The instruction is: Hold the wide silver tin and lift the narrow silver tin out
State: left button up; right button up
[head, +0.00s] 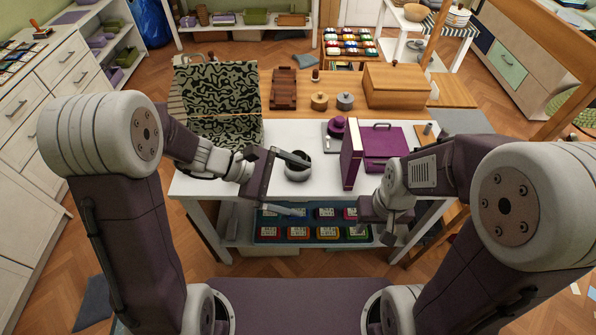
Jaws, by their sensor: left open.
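A round silver tin (298,175) stands on the white table, with a dark round top facing up. I take it to be the wide silver tin. I cannot make out the narrow silver tin separately; it may sit inside, but the view is too small to tell. My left gripper (306,188) is open just in front of the tin. One finger reaches along the tin's far left side, and the other is lower, towards the table's front edge. I cannot tell whether it touches the tin. My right gripper (388,232) points down near the table's front edge, its fingers unclear.
A patterned open case (222,128) lies at the left. A wooden box (396,85) and two round lidded pots are behind. Coloured packs fill the shelf below.

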pick_arm(q)
jog(key=w+a+f+n+t+h+b, duration=0.1)
jog(key=w+f+n+t, duration=0.15)
jog(key=w, duration=0.25)
jog(key=w+a+f+n+t+h+b, duration=0.1)
jog(key=w+n+t, duration=0.1)
jog(key=w+n, duration=0.25)
jog(key=n+t+b, duration=0.3)
jog(key=n, duration=0.1)
send_near(291, 169)
jog(key=shift+w+d+y, duration=0.2)
jog(key=shift+d, duration=0.3)
jog(key=shift+w+d+y, duration=0.2)
jog(key=shift+d, duration=0.3)
jog(key=shift+a+n, duration=0.1)
jog(key=shift+n, duration=0.2)
jog(key=b+x, duration=0.3)
jog(key=x, duration=0.5)
jog(key=shift+f, duration=0.25)
jog(key=shift+b+x, duration=0.45)
jog(key=shift+x, duration=0.5)
jog(key=shift+r, duration=0.15)
pick_arm(e)
notch_tip(291, 169, down, 10)
